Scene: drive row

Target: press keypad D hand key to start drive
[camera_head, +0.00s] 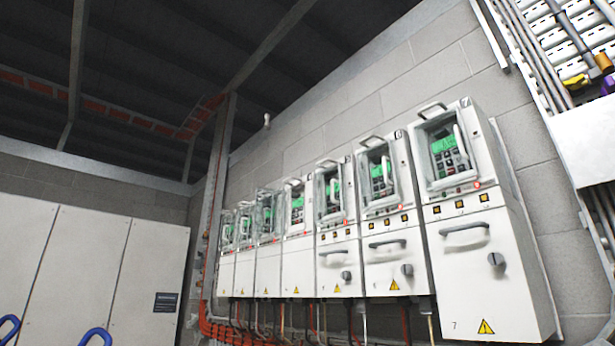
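A row of white drive cabinets hangs on the block wall, each with a keypad behind a framed window. The nearest, marked 7 (480,270), has a keypad (448,155) with a lit green display and small dark keys. The cabinet marked 6 (396,250) has a similar keypad (381,178) to its left. Further keypads (333,193) and (297,208) show smaller along the row. No letter D is readable, and I cannot make out the hand key on any keypad. My gripper is not in view.
Pull handles (465,229) and dark knobs (496,259) stick out of the nearer cabinets. Orange and dark cables (230,333) run below the row. Tall white cabinets (95,265) stand at the left. A cable tray (560,50) is at the upper right.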

